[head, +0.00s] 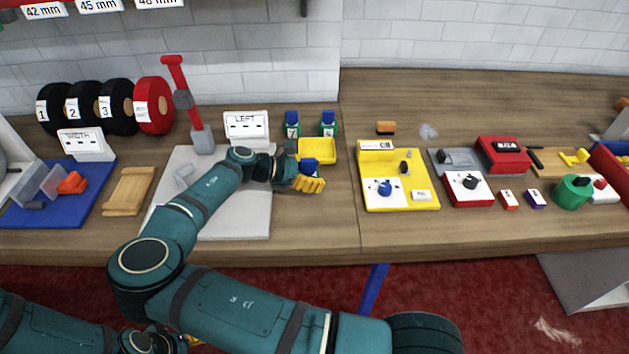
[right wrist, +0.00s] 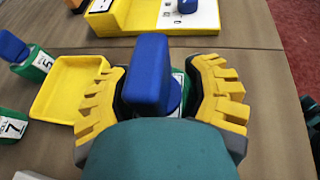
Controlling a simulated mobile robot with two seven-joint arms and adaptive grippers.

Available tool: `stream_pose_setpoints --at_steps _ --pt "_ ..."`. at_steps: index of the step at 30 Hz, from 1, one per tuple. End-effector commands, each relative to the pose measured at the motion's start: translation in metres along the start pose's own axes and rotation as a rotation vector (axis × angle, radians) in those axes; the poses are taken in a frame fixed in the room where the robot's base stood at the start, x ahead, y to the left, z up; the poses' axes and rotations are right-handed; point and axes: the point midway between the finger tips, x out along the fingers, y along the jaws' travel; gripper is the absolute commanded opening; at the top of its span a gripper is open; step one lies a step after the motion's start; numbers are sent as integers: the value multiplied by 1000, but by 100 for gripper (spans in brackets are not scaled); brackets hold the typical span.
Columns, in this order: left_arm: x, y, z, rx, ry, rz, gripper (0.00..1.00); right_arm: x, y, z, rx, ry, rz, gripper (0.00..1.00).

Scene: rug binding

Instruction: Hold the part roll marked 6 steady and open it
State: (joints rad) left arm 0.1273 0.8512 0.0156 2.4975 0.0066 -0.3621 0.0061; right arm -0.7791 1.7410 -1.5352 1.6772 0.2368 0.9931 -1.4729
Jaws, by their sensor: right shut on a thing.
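My right gripper (head: 308,183) is shut on a part roll (head: 309,167) with a blue top, just in front of the yellow tray. In the right wrist view the blue top (right wrist: 148,75) stands between the yellow fingers, with a bit of green body and white label behind it. Its number is hidden, but the two rolls beside the tray read 5 (right wrist: 38,62) and 7 (right wrist: 12,126). I cannot tell whether the held roll touches the bench. My left gripper (head: 168,341) is low at the bottom left, below the bench edge, mostly hidden by my arm.
The yellow tray (head: 318,143) stands empty behind the right gripper. A grey-white board (head: 240,222) lies under my right arm. A yellow station (head: 400,201) with a blue knob stands to the right. Bare bench (head: 335,225) lies between them.

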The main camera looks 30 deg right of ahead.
Motion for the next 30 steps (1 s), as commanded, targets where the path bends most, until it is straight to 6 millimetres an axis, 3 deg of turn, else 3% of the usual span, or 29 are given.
stream_pose_setpoints --at_steps 3,9,21,22,25,30 --pt "-5 2 -2 -1 4 0 47 -11 0 24 2 5 0 18" --pt "-9 3 -4 -3 9 -1 47 -22 0 51 2 2 -1 18" --pt "-9 4 -5 -3 10 -1 47 -25 0 60 1 -1 -1 18" --pt "-9 4 -5 -3 10 -1 47 -25 0 60 1 -1 -1 50" --pt "-9 4 -5 -3 10 -1 47 -25 0 60 1 -1 -1 15" --pt "-9 4 -4 -3 10 -1 47 -25 0 60 1 -1 -1 11"
